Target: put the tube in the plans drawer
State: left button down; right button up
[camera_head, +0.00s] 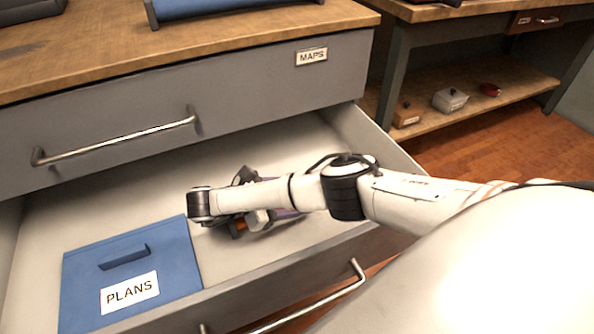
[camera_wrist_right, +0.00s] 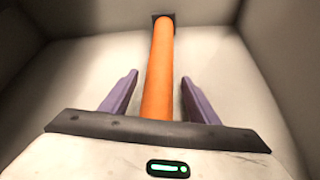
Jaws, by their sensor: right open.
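The orange tube (camera_wrist_right: 158,70) with a dark end cap lies between the two purple fingers of my right gripper (camera_wrist_right: 158,80), with a gap on both sides. The fingers are open. In the head view, only a small orange part of the tube (camera_head: 238,229) shows beneath my right wrist; the rest is hidden. My right gripper (camera_head: 268,212) reaches down inside the open grey drawer (camera_head: 300,155), its fingers mostly hidden by the arm. A blue piece labelled PLANS (camera_head: 130,255) with a small handle lies in the drawer's left part. My left gripper is not in view.
A shut drawer labelled MAPS (camera_head: 250,90) sits above, under the wooden top (camera_head: 200,45). The open drawer's front wall and bar handle (camera_head: 310,300) are near me. A shelf (camera_head: 470,105) with small boxes stands back right.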

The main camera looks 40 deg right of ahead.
jog(key=p+v, duration=0.2)
jog(key=v, duration=0.9)
jog(key=shift+a+r+p, duration=0.15)
jog(key=shift+p, duration=0.2)
